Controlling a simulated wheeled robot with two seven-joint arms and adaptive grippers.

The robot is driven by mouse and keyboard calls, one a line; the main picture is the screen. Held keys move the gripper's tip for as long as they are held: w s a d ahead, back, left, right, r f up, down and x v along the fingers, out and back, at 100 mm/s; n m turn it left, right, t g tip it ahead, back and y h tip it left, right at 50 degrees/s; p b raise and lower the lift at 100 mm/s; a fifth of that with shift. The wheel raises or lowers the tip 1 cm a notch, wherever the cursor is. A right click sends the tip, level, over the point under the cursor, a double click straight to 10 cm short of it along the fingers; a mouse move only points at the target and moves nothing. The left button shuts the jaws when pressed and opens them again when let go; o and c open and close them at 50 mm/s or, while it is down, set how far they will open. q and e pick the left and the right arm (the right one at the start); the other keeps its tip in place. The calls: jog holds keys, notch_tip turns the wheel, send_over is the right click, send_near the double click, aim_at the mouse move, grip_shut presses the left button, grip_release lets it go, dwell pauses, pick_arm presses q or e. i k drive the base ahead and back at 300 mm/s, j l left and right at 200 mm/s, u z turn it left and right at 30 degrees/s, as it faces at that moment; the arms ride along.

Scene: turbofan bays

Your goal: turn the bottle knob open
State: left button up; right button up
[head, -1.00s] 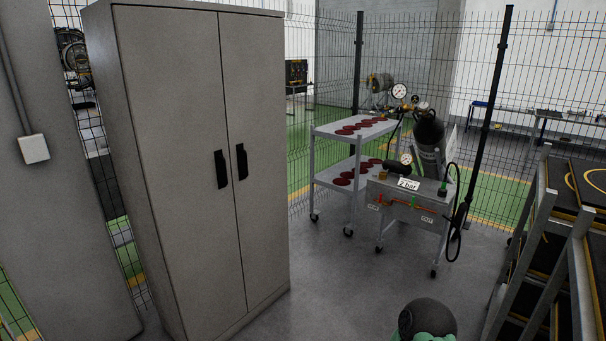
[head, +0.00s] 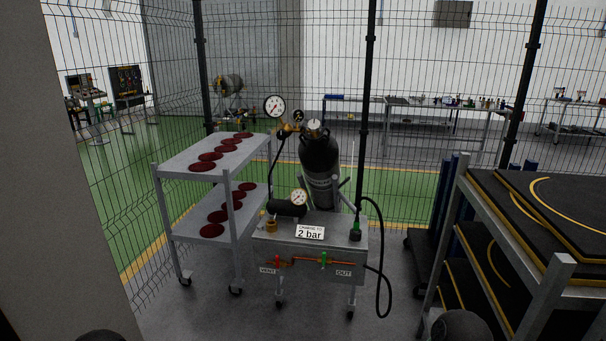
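A dark gas bottle (head: 320,165) stands upright behind the small test cart (head: 340,238). Its knob (head: 315,126) is at the top, pale and small; whether it is open or closed cannot be told. A brass regulator (head: 288,130) with a large round gauge (head: 274,106) and a smaller dark gauge (head: 298,116) sits to the left of the bottle's neck. Dark rounded parts of my arms show at the bottom edge, left and right. Neither gripper's fingers are in view, and nothing of mine is near the bottle.
The cart carries a "2 bar" sign (head: 310,232), a gauge (head: 298,197), red and green valve levers and a black hose (head: 384,270). A trolley with dark red discs (head: 212,157) stands left. A rack (head: 545,245) stands right. Mesh fencing is behind. Floor in front is clear.

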aim_at(313, 124)
jog(key=i+l, duration=1.4)
